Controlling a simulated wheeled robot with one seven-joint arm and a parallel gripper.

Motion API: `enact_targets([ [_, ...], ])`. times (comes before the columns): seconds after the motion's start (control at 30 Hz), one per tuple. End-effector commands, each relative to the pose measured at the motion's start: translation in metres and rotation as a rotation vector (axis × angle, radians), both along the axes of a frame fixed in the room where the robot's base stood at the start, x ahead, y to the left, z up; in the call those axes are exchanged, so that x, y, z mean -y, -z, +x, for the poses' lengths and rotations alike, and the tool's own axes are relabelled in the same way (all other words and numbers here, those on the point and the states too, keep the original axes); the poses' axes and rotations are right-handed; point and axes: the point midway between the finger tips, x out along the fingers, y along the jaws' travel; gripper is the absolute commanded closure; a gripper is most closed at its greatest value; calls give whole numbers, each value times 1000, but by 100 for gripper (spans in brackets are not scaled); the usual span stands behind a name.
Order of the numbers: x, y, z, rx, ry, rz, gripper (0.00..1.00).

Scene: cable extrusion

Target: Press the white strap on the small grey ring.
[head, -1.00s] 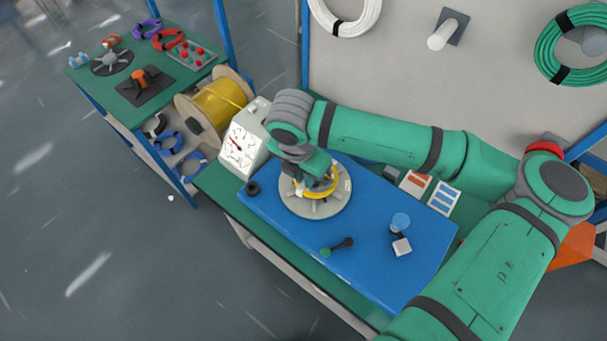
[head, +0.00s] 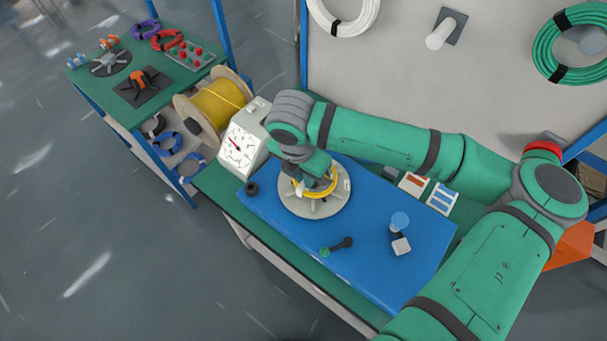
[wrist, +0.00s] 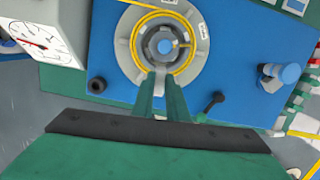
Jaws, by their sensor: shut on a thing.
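A yellow cable coil (wrist: 137,58) lies around the dark grey hub (wrist: 148,40) of a round grey spoked plate (wrist: 118,50). In the head view the coil (head: 330,190) is partly hidden by my wrist. My gripper (wrist: 160,73) reaches down to the coil's near side and is shut on it. Small white tags (wrist: 203,30) show on the plate; I cannot tell whether one is a strap. No separate small grey ring is clearly visible.
The plate sits on a blue mat (head: 375,240). A white dial box (head: 240,148) stands at its left. The mat's front is mostly clear.

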Motion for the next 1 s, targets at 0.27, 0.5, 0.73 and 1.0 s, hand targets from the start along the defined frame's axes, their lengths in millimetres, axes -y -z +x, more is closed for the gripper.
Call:
enact_targets([
  [0.27, 0, 10, 0, 0, 0, 0, 100],
  [0.5, -1, 18, 0, -1, -1, 0, 100],
  [0.73, -1, 25, 0, 0, -1, 0, 100],
  [1.0, 0, 27, 0, 0, 0, 0, 100],
])
